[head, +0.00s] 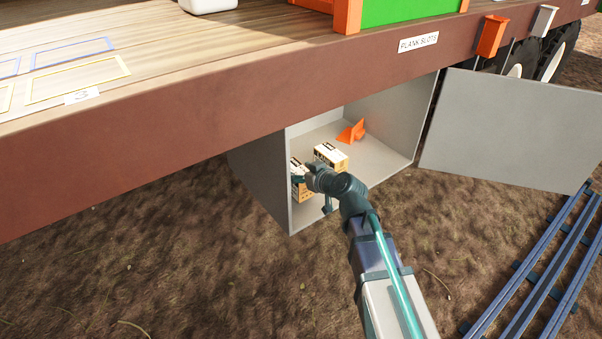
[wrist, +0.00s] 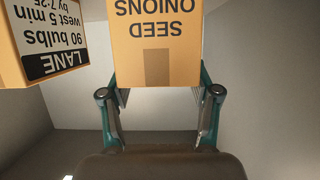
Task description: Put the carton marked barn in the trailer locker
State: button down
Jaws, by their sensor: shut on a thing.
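The trailer locker (head: 384,143) is an open grey box under the trailer bed, with its door (head: 510,128) swung out to the right. My gripper (head: 308,179) is inside it and shut on a tan carton (head: 301,192), at the locker's left side, partly hidden by my gripper. In the wrist view this carton (wrist: 157,35) reads "SEED ONIONS", upside down, between the fingers. I see no "barn" mark on it; its other faces are hidden. I cannot tell whether it touches the floor. A second carton (head: 330,155) stands beside it; its label reads "LANE" in the wrist view (wrist: 38,40).
An orange bracket-like piece (head: 351,132) lies deeper in the locker. The trailer bed edge (head: 200,137) overhangs the opening above. Blue metal rails (head: 545,260) lie on the ground at right. The bare ground in front of the locker is clear apart from my arm.

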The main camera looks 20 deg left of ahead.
jog(key=shift+c, duration=1.2)
grip_release()
